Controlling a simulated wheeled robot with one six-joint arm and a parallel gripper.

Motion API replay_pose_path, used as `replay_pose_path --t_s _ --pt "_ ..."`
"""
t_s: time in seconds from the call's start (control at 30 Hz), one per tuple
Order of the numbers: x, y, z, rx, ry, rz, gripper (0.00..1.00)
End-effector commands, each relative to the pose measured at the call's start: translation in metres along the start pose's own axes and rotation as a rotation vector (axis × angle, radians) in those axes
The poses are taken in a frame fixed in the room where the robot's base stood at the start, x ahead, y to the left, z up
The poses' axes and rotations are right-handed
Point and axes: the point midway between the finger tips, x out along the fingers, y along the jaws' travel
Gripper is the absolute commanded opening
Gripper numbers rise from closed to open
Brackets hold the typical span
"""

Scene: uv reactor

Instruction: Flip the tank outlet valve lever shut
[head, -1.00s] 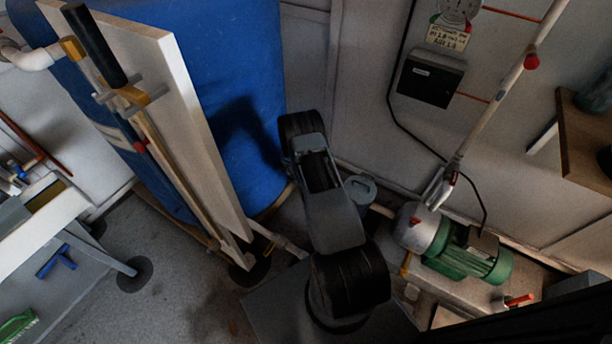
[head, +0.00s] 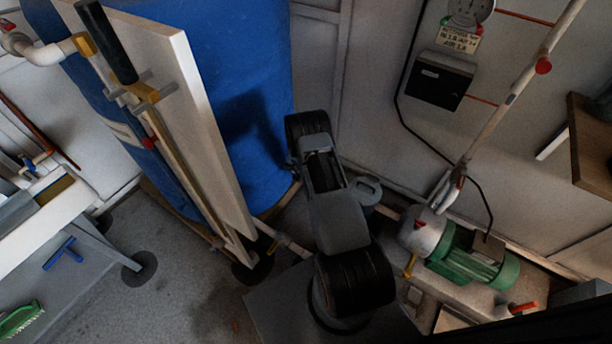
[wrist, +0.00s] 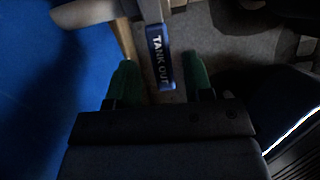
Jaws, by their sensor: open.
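The tank outlet lever (wrist: 160,57) is a blue strip with white "TANK OUT" lettering, seen in the wrist view. It points down the picture between the two green fingers of my gripper (wrist: 161,78). My gripper is open, with one finger on each side of the lever and a visible gap to each. Whether the lever lies at the same depth as the fingertips I cannot tell. The big blue tank (head: 245,70) fills the left of the wrist view too. In the head view my arm hides the gripper, and I cannot make out the lever there.
A pale pipe (wrist: 88,12) runs above the lever in the wrist view. In the head view a white upright board (head: 190,110) stands before the tank. A green pump (head: 470,255) sits right of my arm. Open floor (head: 190,270) lies at the lower left.

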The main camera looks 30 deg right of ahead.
Motion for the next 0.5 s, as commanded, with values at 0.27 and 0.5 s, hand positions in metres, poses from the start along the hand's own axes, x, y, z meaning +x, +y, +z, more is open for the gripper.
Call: replay_pose_path --t_s 0.27,0.5 --pt "-0.040 0.001 0.002 -0.002 -0.001 0.002 0.47" --pt "-0.089 0.001 0.002 -0.001 -0.001 0.002 0.47"
